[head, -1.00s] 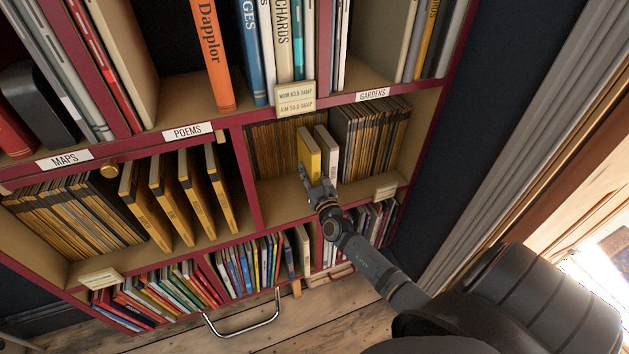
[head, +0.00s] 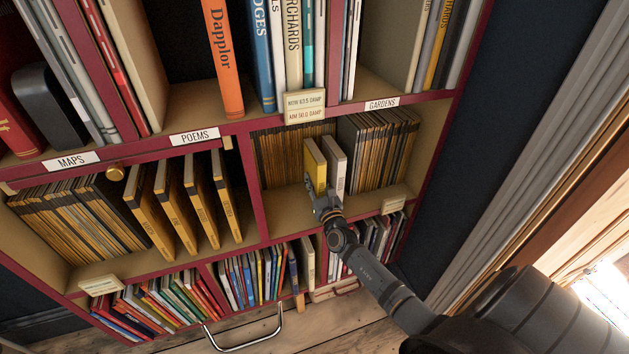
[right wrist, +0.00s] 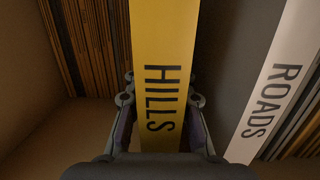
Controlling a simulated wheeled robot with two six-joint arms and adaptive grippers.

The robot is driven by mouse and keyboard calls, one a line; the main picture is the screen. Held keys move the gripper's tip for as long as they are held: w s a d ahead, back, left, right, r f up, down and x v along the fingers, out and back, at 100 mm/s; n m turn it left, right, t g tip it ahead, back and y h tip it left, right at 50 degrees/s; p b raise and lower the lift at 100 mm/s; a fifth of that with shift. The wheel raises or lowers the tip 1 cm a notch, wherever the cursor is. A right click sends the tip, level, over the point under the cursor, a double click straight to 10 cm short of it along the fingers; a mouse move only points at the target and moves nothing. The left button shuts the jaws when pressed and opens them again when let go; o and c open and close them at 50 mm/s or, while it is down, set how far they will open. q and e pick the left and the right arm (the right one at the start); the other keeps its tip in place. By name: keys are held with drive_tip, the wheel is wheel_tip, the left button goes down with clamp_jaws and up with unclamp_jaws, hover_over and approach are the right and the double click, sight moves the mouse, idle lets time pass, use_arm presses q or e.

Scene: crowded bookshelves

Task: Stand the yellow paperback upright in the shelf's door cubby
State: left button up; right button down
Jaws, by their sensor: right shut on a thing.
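The yellow paperback (head: 315,165) stands upright in the middle-row cubby under the GARDENS label. In the right wrist view its spine (right wrist: 162,70) reads HILLS. My right gripper (head: 326,203) is shut on the lower part of the paperback, with one finger on each side of it. A white-spined book (head: 336,165) stands just to its right; its spine (right wrist: 270,85) reads ROADS in the right wrist view. The paperback's bottom edge is hidden by my gripper, so I cannot tell whether it touches the cubby floor. My left gripper is not in view.
Thin dark-and-tan volumes line the cubby's back left (head: 285,155) and right side (head: 380,150). Bare cubby floor (head: 285,200) shows left of the paperback. A small card (head: 394,204) sits at the front right edge. Several yellow-spined books (head: 185,195) stand in the neighbouring cubby.

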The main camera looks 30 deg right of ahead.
sight(321, 193)
drive_tip(key=shift+f, duration=0.1)
drive_tip(key=c, duration=1.1)
unclamp_jaws()
drive_tip(key=shift+o, duration=0.2)
drive_tip(key=shift+r+p+v, duration=0.2)
drive_tip(key=shift+p+v, duration=0.2)
drive_tip(key=shift+v, duration=1.1)
drive_tip(key=shift+r+p+v, duration=0.2)
drive_tip(key=shift+v, duration=1.3)
drive_tip(key=shift+r+p+v, duration=0.15)
drive_tip(key=shift+r+v, duration=0.05)
drive_tip(key=shift+v, duration=1.3)
